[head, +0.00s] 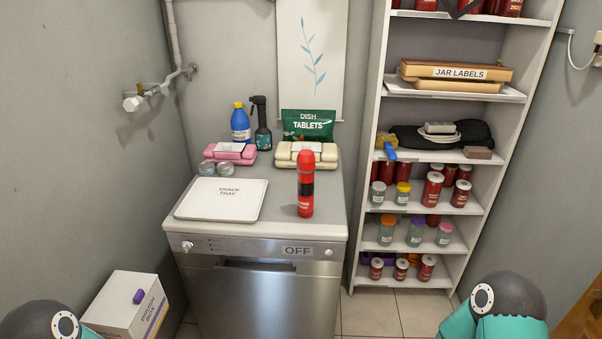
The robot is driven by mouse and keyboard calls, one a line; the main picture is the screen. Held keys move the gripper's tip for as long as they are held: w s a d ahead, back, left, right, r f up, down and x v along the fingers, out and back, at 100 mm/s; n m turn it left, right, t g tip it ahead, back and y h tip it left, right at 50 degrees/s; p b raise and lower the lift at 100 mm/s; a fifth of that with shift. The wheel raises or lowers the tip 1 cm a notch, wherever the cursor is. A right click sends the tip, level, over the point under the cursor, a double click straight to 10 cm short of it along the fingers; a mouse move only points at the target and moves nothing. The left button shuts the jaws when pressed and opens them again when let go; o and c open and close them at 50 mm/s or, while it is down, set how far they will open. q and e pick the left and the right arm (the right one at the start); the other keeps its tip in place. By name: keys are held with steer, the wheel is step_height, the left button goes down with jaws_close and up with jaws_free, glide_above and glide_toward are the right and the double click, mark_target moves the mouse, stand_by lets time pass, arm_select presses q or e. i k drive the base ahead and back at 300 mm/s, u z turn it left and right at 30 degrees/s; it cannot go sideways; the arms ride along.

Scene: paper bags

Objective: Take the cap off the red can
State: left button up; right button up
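A tall red can (306,190) stands upright on the worktop over the dishwasher, right of centre. Its red cap (306,157) sits on top, with a darker band below it. My left and right grippers are not in view. Only rounded dark and teal parts of my arms show at the bottom left and bottom right corners, well apart from the can.
A white tray (221,199) lies left of the can. Behind stand pink and cream packs, a blue bottle (240,124), a dark spray bottle (262,127) and a green pouch (308,124). A jar shelf (365,190) rises at right. A white box (126,303) is at lower left.

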mark_target(306, 179)
steer(key=z, duration=0.25)
steer(key=i, duration=0.4)
steer(key=u, duration=1.45)
steer(key=i, duration=0.3)
steer(key=z, duration=1.5)
